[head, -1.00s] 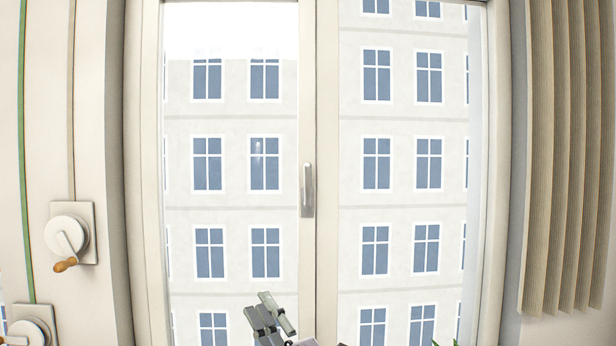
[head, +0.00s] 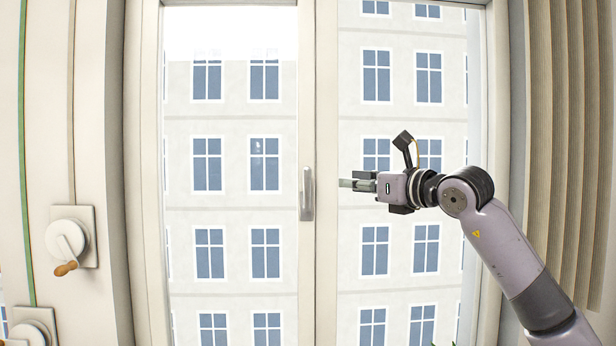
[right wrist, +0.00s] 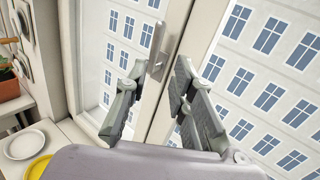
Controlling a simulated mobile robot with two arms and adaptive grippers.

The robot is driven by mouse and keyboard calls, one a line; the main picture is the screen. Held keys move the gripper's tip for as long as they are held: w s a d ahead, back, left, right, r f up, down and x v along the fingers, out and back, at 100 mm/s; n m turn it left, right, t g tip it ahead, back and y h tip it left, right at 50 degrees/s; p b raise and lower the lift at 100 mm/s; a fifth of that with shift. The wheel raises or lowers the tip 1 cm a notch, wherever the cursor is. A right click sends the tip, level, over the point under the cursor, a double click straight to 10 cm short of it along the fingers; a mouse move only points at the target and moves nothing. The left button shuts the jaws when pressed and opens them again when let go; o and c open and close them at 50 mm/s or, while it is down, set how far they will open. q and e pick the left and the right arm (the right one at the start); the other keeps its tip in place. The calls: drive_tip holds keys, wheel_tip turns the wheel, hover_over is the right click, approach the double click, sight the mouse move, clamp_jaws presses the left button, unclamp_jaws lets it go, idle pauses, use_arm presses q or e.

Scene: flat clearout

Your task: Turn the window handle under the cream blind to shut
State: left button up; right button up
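The metal window handle (head: 307,192) is on the middle frame of the window. Its lever seems to stand upright, pointing up from the base plate; it also shows in the right wrist view (right wrist: 157,45). My right gripper (head: 342,184) is just right of the handle in the head view, pointing left. In the right wrist view its two fingers (right wrist: 160,74) are apart, with the handle beyond and between their tips. Nothing is held and I see no contact. My left gripper is out of view.
A cream slatted blind (head: 565,150) hangs at the right. Two crank winders, an upper one (head: 70,238) and a lower one (head: 33,328), are on the left wall. White and yellow plates (right wrist: 25,145) and a potted plant (right wrist: 12,88) stand low at the left in the wrist view.

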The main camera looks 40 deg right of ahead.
sight(310, 179)
drive_tip(key=w+p, duration=0.7)
drive_tip(key=w, duration=0.8)
drive_tip(key=shift+r+p, duration=0.1)
drive_tip(key=shift+p, duration=0.25)
drive_tip(key=shift+w, duration=0.45)
drive_tip(key=shift+c, duration=0.6)
clamp_jaws()
